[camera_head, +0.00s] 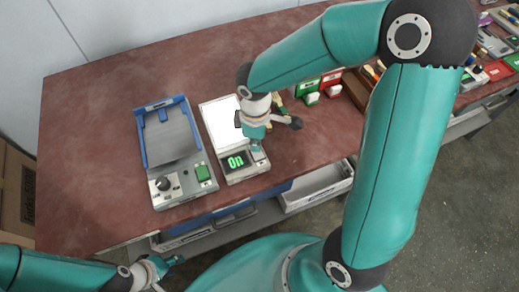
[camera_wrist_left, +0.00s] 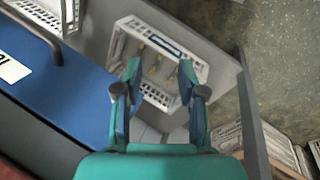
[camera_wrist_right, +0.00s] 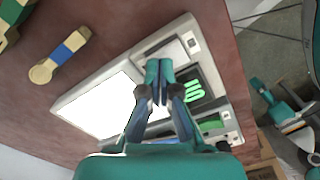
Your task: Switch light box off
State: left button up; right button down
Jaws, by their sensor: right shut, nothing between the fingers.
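The light box (camera_head: 217,125) stands on the table with its white panel lit and its small display (camera_head: 237,161) reading "On" in green. It also shows in the right wrist view (camera_wrist_right: 92,108), with a pale square rocker switch (camera_wrist_right: 172,52) beside the display. My right gripper (camera_head: 256,147) is shut and empty, its fingertips at the switch end of the light box; in the right wrist view the tips lie over the near edge of the switch. Contact cannot be told. My left gripper (camera_head: 174,260) is open and empty, low in front of the table, above an open drawer.
A blue-and-grey device (camera_head: 172,140) with a knob and green button stands left of the light box. Green and red boxes (camera_head: 318,88) stand behind the right arm. Open drawers (camera_head: 318,185) hang below the table's front edge. The table's left part is clear.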

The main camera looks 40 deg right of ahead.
jog(key=shift+f, duration=0.35)
jog(key=shift+r, duration=0.2)
jog(key=shift+r+p, duration=2.65)
jog(key=shift+r, duration=0.75)
